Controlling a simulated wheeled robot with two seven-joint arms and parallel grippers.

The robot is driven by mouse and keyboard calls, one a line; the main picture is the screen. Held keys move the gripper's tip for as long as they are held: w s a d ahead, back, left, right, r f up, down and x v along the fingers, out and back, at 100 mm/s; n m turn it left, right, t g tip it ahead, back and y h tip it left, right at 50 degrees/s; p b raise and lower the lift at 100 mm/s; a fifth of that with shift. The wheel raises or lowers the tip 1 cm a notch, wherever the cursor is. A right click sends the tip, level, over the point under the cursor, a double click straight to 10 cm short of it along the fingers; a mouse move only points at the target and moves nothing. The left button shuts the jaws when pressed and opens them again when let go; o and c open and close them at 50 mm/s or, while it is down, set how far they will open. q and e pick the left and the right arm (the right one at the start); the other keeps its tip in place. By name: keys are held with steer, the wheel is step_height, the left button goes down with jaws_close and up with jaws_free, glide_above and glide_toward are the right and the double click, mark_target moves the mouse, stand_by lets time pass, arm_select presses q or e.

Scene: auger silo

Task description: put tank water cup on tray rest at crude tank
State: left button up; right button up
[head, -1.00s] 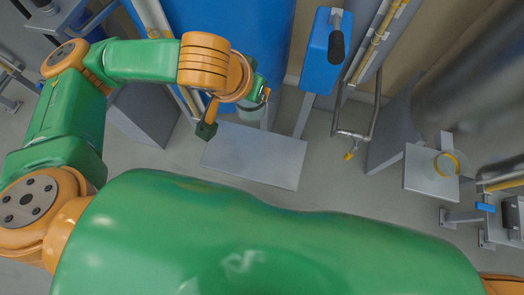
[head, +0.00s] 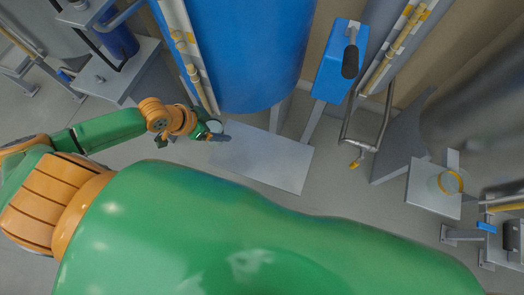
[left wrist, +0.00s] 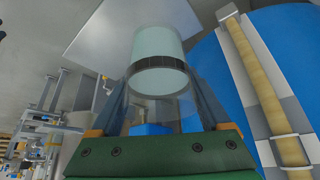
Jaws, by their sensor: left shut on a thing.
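My left gripper (head: 217,132) is shut on a clear cup (head: 215,126) beside the foot of the big blue tank (head: 240,50). In the left wrist view the cup (left wrist: 157,68) sits between the two fingers, with pale, watery contents and a dark band round it. In the head view the cup is small and partly hidden by the gripper. It appears over the left end of a flat grey plate (head: 265,160); I cannot tell whether it touches it. Which surface is the crude tank's tray rest is not clear. My right gripper is not in view.
A grey shelf (head: 418,195) at right holds a clear cup with a yellow band (head: 451,182). A blue box with a dark handle (head: 341,62) and a bent pipe stand between. Another grey plate (head: 145,55) is at upper left. Open floor lies around the middle plate.

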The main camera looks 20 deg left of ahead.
arm_select(q)
steer(key=w+d+f+b, duration=0.1)
steer(key=d+f, duration=0.2)
steer(key=d, duration=0.1)
steer(key=w+d+f+b, duration=0.1)
steer(key=d+f, duration=0.3)
steer(key=d, duration=0.1)
steer(key=w+d+f+b, duration=0.1)
steer(key=d+f, duration=0.2)
steer(key=d, duration=0.1)
steer(key=shift+w+d+f+b, duration=0.15)
steer(key=shift+w+d+b, duration=0.05)
steer(key=shift+w+b, duration=0.1)
step_height(320, 180, down, 3)
steer(key=shift+r+b, duration=0.1)
steer(key=shift+b, duration=0.55)
